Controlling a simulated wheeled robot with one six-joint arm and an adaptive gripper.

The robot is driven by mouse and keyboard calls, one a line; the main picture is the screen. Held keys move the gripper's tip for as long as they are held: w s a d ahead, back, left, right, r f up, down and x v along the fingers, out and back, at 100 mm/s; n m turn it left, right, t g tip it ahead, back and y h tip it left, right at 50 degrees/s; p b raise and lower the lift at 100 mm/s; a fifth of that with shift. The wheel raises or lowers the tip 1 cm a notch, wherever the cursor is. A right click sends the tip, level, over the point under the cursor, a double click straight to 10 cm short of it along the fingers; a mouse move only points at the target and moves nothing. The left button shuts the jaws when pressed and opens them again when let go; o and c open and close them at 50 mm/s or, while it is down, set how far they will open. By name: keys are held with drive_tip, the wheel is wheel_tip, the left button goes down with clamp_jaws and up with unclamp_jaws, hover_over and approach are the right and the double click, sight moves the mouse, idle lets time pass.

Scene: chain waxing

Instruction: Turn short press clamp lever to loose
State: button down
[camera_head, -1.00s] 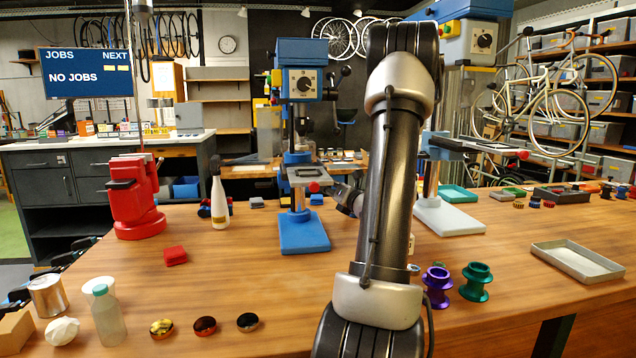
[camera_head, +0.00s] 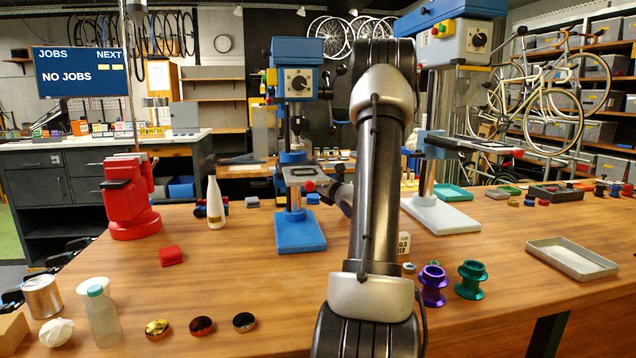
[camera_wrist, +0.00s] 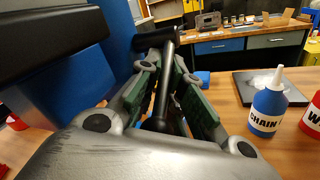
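The short press (camera_head: 297,90) is blue, with a blue base on the bench, a round dial on its head and a small table with a red knob (camera_head: 309,186) at its front. My gripper (camera_head: 338,172) is beside its column, mostly hidden behind my arm in the head view. In the wrist view my gripper (camera_wrist: 172,95) has its green-padded fingers apart, on either side of a black bar (camera_wrist: 164,85) with a crosspiece at its far end. This looks like the clamp lever. I cannot tell whether the pads touch it. A blue press part fills the left.
A taller press (camera_head: 430,130) with a white base stands to the right. A red stand (camera_head: 131,205) and a white bottle (camera_head: 216,200) are at the left. Purple (camera_head: 433,288) and green (camera_head: 471,280) spools sit near my arm.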

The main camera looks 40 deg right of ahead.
drive_tip(key=shift+s+a+r+g+y, duration=0.1)
drive_tip(key=shift+r+g+y, duration=0.1)
drive_tip(key=shift+g, duration=0.2)
drive_tip(key=shift+s+r+g+y, duration=0.1)
drive_tip(key=shift+g+y, duration=0.1)
drive_tip(key=shift+g, duration=0.2)
drive_tip(key=c, duration=1.5)
unclamp_jaws()
drive_tip(key=shift+c, duration=0.2)
drive_tip(key=v, duration=1.2)
